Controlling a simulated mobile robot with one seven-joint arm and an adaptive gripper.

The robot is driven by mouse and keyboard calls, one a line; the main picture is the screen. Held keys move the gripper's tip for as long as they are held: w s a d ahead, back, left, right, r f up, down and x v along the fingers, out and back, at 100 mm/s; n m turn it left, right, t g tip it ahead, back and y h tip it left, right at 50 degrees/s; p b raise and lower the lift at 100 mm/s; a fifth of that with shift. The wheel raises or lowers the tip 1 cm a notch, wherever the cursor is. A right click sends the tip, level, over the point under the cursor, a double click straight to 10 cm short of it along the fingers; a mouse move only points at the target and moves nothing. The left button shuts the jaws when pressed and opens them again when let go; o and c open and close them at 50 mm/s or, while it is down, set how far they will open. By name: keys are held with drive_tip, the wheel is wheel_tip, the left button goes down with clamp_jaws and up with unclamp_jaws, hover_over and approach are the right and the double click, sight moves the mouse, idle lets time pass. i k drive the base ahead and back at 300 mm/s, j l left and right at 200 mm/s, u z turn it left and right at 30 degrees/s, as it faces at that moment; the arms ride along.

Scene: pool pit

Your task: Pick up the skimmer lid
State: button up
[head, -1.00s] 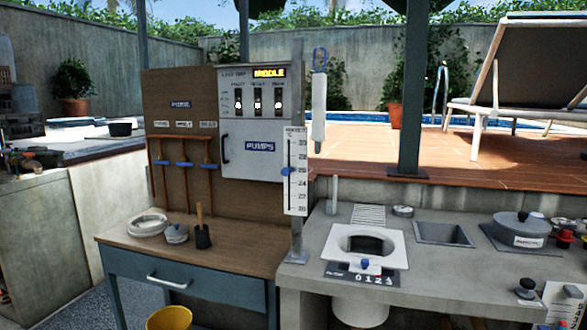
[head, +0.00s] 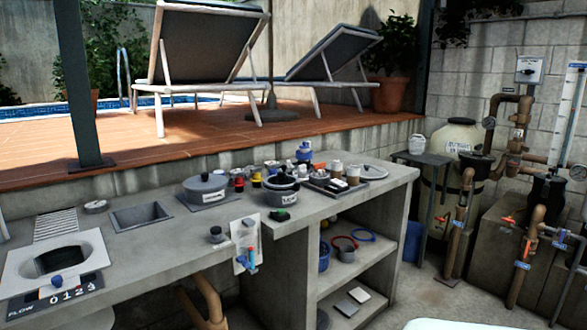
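A flat, round, pale lid-like disc (head: 374,171) lies at the far right end of the concrete counter in the head view; I cannot tell for sure that it is the skimmer lid. At the left, a white square skimmer frame (head: 92,240) has an uncovered round opening with a dark inside. A grey round lidded pot (head: 205,190) stands mid-counter. My gripper is not in view.
The concrete counter (head: 150,250) has a square sink-like recess (head: 140,217). A second lidded pot (head: 281,193) and a tray (head: 335,187) of small items crowd its right half. Open shelves are below. Pipes with valves (head: 460,215) stand at the right.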

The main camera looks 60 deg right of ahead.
sight(367, 171)
drive_tip(key=z, duration=2.2)
drive_tip(key=u, duration=1.75)
drive_tip(key=z, duration=1.75)
drive_tip(key=i+l+u, duration=0.1)
drive_tip(key=i, duration=0.3)
drive_tip(key=l, duration=0.1)
